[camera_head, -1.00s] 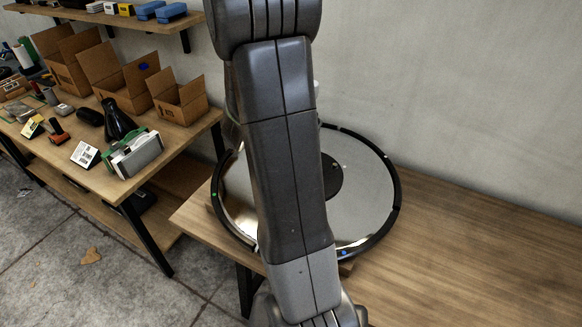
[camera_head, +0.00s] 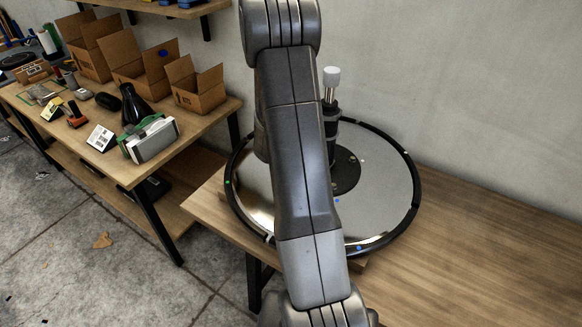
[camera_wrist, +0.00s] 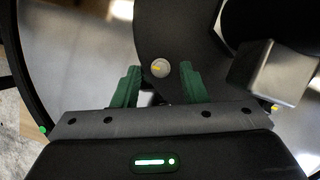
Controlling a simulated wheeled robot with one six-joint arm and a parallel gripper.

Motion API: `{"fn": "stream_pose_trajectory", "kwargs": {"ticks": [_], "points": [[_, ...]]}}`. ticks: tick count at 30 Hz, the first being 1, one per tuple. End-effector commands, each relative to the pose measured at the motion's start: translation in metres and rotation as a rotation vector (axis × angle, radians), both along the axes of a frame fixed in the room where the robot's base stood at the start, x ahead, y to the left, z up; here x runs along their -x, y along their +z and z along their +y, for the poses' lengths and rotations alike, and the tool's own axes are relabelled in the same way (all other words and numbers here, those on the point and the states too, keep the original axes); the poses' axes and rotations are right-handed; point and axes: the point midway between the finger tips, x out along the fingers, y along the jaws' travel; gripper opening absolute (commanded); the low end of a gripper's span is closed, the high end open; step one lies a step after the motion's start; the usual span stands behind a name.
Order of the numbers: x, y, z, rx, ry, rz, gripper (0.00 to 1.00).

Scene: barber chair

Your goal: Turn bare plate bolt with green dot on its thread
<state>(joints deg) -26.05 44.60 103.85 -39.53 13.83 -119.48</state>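A large round plate (camera_head: 385,190) with a black rim lies on the wooden table, with a dark centre disc (camera_head: 347,178). A small green dot (camera_head: 228,182) shows at its left rim; in the wrist view a green dot (camera_wrist: 43,130) shows at the far left. I cannot make out a thread beside it. My gripper (camera_wrist: 158,82) is open, its green fingers apart. A round grey bolt head (camera_wrist: 160,68) with a yellow mark shows between and just beyond the fingertips; I cannot tell whether they touch it. My arm hides the gripper in the head view.
A dark upright post with a white cap (camera_head: 331,77) stands at the plate's centre. A grey block (camera_wrist: 272,75) is right of my fingers. Blue dots (camera_head: 360,248) mark the near plate. A side bench (camera_head: 60,140) holds boxes and tools. The table's right side (camera_head: 490,260) is clear.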

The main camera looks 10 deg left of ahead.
Motion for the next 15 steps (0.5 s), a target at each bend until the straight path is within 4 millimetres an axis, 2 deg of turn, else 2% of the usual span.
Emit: {"fn": "stream_pose_trajectory", "kwargs": {"ticks": [10, 15], "points": [[-0.0017, -0.0036, -0.0001, 0.000, -0.001, 0.000, 0.39], [-0.0017, -0.0035, 0.0000, 0.000, -0.001, 0.000, 0.06]]}}
